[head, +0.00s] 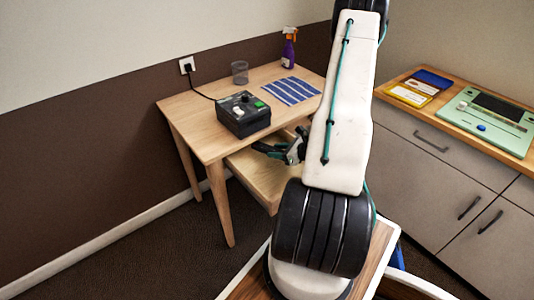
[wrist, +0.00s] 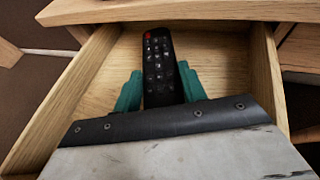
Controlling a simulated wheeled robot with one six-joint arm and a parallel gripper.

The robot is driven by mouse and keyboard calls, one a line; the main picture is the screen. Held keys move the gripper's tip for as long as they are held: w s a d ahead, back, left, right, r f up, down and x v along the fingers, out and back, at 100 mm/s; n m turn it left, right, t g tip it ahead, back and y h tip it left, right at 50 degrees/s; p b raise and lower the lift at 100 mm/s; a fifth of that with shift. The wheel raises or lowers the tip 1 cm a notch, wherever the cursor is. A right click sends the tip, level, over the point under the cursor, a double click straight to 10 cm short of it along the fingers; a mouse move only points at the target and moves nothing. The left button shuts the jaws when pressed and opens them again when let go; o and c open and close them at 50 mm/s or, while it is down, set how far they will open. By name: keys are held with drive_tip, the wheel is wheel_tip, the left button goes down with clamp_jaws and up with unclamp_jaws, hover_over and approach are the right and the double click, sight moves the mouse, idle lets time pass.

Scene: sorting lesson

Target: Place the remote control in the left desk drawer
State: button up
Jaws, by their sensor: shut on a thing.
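The black remote control (wrist: 158,52), with a red button at its far end, lies lengthwise between the green fingers of my gripper (wrist: 160,80) in the wrist view. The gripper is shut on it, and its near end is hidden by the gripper. The open desk drawer (wrist: 75,90) surrounds them, with bare wooden walls on both sides. I cannot tell whether the remote touches the drawer floor. In the head view, the drawer (head: 262,178) is pulled out below the desk top (head: 205,130), with my gripper (head: 272,150) at it; my arm hides its right part.
A grey cabinet (head: 440,165) at right bears a green device (head: 490,118) and blue and yellow trays (head: 420,88).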

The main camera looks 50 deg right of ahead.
drive_tip(key=shift+x, duration=1.15)
drive_tip(key=shift+w+a+f, duration=0.15)
drive_tip(key=shift+w+f, duration=0.95)
drive_tip(key=shift+w, duration=0.15)
drive_tip(key=shift+f, duration=0.1)
drive_tip(key=o, duration=1)
